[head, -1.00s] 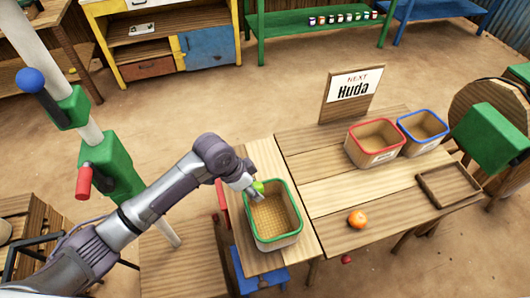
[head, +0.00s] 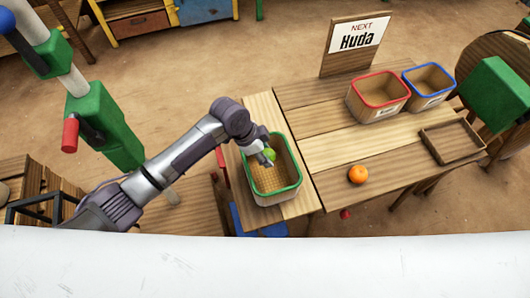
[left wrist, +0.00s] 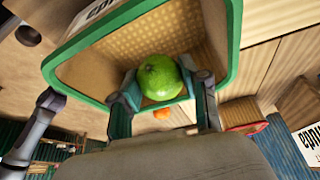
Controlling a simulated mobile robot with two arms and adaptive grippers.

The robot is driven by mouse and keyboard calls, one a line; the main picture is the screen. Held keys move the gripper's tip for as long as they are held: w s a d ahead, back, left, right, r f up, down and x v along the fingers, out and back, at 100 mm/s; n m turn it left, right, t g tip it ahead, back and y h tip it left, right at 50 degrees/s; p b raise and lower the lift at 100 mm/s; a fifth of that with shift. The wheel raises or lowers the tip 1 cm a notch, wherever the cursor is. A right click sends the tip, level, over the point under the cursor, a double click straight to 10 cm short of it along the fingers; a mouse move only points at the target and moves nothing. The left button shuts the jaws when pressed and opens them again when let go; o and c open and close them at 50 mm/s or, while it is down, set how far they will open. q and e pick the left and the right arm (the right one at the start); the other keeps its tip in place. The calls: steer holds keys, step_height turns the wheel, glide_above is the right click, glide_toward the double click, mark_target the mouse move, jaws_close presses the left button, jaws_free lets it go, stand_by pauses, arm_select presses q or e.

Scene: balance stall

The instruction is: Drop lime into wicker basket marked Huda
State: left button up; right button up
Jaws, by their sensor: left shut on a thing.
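The lime (head: 270,154) is green and round, and my left gripper (head: 266,159) is shut on it. In the left wrist view the lime (left wrist: 160,77) sits between the two fingers. It is over the opening of the green-rimmed wicker basket (head: 280,198), near its far side in the head view. A sign (head: 357,38) reading "NEXT Huda" stands at the back of the table. My right gripper is not in view.
A red-rimmed basket (head: 378,113) and a blue-rimmed basket (head: 425,101) stand at the back right. An orange fruit (head: 358,175) lies on the table, right of the green-rimmed basket. An empty wooden tray (head: 452,143) is at the right.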

arm_select(q)
steer(key=o, duration=1.2)
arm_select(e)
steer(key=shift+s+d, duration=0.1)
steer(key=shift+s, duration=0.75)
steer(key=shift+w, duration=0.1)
arm_select(q)
steer(key=shift+r, duration=0.1)
steer(key=v, duration=1.2)
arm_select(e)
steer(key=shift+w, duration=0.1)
arm_select(q)
steer(key=shift+s, duration=0.1)
